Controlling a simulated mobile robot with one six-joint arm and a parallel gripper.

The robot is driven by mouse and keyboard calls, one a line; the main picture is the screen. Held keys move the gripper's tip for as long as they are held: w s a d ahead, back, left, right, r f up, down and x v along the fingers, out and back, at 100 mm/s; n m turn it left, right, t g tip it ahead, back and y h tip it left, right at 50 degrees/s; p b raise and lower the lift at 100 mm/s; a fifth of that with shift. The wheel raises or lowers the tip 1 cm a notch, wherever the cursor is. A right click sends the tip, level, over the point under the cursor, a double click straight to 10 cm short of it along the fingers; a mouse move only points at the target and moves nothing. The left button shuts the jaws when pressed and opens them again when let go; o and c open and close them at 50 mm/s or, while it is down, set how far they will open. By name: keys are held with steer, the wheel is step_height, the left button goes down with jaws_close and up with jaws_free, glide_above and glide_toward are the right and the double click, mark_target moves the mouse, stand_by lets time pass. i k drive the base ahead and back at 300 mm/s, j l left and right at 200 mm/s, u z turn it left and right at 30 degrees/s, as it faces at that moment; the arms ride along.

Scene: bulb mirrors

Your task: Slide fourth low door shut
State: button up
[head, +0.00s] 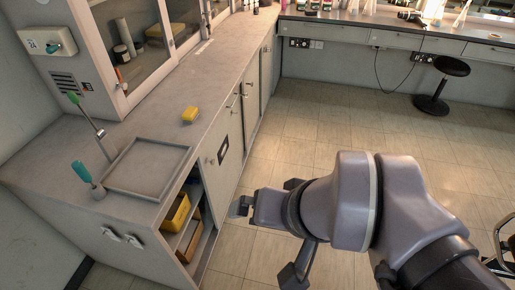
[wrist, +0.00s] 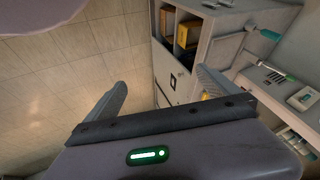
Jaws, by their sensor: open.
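The row of low doors runs along the cabinet front under the long counter. At the near end a compartment stands open, with shelves and yellow boxes (head: 176,213) showing inside. Beside it is a grey low door (head: 223,172) with a dark label plate. The wrist view shows the same open compartment with yellow boxes (wrist: 187,34) and the labelled door (wrist: 174,98) below it. I cannot tell from markings which door is the fourth. My gripper (wrist: 163,85) is open, with nothing between its fingers. It is in front of the cabinet, apart from the doors.
A black stool (head: 440,88) stands at the back right. The tiled floor (head: 310,125) before the cabinets is clear.

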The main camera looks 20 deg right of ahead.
mark_target(220, 161)
steer(key=i+j+z, duration=0.1)
steer(key=i, duration=0.3)
steer(key=i+j+z, duration=0.1)
steer(key=i, duration=0.25)
steer(key=i+j+z, duration=0.15)
steer(key=i, duration=0.25)
